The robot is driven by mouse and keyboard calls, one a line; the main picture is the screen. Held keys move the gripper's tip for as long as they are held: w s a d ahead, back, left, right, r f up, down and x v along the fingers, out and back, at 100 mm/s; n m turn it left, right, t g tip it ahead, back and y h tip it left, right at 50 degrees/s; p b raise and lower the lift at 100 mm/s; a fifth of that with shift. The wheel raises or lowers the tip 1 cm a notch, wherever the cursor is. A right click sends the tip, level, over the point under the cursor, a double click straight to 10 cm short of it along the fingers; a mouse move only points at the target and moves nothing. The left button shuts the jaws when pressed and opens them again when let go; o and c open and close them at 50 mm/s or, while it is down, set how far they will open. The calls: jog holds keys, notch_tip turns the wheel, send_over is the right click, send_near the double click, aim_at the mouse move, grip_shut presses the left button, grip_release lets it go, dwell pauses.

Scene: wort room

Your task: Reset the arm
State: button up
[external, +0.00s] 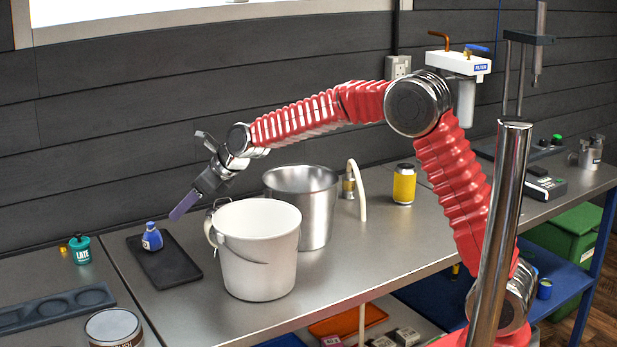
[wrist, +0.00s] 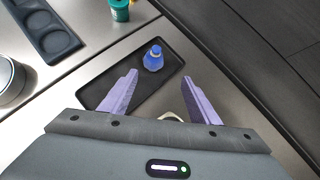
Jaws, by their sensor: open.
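My gripper (external: 184,205) is at the end of my red arm, which stretches left over the metal bench in the external view. It hangs in the air above and to the left of the white bucket. In the wrist view my gripper (wrist: 160,100) is open, its two pale purple fingers wide apart with nothing between them. A small blue bottle (external: 152,237) stands on a black tray (external: 172,270). In the wrist view the blue bottle (wrist: 153,58) is beyond the fingertips, apart from them, on the black tray (wrist: 120,82).
A white bucket (external: 258,260) and a steel pot (external: 318,200) stand close below my arm. A teal jar (external: 80,249), a dark tray with round recesses (external: 60,308) and a tin (external: 113,328) are at left. A yellow can (external: 404,185) stands further right, near the wall.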

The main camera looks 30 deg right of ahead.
jog(key=s+d+r+n+h, duration=0.1)
jog(key=s+d+r+n, duration=0.55)
jog(key=s+d, duration=0.35)
jog(key=s+d+r+n+h, duration=0.1)
jog(key=s+d+r+n, duration=0.6)
jog(key=d, duration=0.5)
jog(key=s+d+f+n+h, duration=0.1)
jog(key=s+d+f+n, duration=0.2)
jog(key=s, duration=0.4)
jog(key=s+d+f+n+g+h, duration=0.1)
jog(key=s+d+f+n, duration=0.2)
jog(key=s+d+n, duration=0.3)
jog(key=s+d+f+n+h, duration=0.1)
jog(key=s+d+f+n, duration=0.2)
jog(key=s, duration=0.6)
jog(key=shift+s+d+f+n+g, duration=0.25)
jog(key=shift+d+n, duration=0.45)
jog(key=shift+n, duration=0.35)
